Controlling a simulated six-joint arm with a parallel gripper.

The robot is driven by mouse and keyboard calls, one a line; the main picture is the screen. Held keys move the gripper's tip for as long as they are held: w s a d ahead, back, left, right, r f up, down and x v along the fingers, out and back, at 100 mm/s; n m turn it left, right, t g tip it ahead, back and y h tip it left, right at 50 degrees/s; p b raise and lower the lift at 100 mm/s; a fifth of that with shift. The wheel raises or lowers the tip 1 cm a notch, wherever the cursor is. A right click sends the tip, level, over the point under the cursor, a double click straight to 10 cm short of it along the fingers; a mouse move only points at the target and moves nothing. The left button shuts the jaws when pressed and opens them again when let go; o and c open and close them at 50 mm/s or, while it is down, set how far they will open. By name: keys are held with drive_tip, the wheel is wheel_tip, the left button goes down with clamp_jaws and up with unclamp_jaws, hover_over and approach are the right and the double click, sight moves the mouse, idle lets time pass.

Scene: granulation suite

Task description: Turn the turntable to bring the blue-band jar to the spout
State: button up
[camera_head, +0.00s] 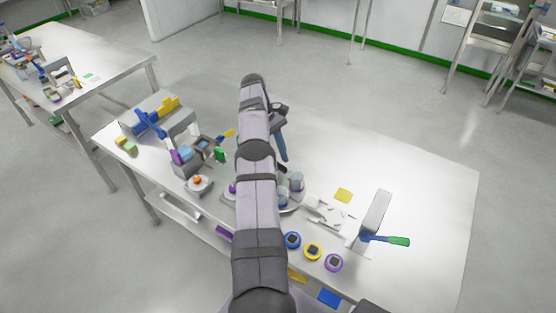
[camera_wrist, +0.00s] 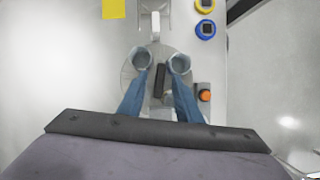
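The turntable (camera_wrist: 128,76) is a round grey disc in the middle of the wrist view; in the head view my arm hides most of it. Two clear grey jars stand on it, a left jar (camera_wrist: 141,58) and a right jar (camera_wrist: 180,64). Jars also show beside my arm in the head view (camera_head: 296,182). I cannot tell which jar has a blue band. A dark bar (camera_wrist: 160,80) lies between the jars. My gripper (camera_wrist: 158,77) is open above the disc, its two blue fingers apart on either side of the bar. I cannot make out the spout.
An orange button (camera_wrist: 205,95) is right of the disc in the wrist view. A bracket with a green-tipped lever (camera_head: 398,241) stands right. Bare tabletop (camera_head: 430,190) lies far right.

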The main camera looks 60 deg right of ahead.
wheel_tip(320, 180, up, 9)
drive_tip(key=p, duration=0.7)
drive_tip(key=shift+c, duration=0.3)
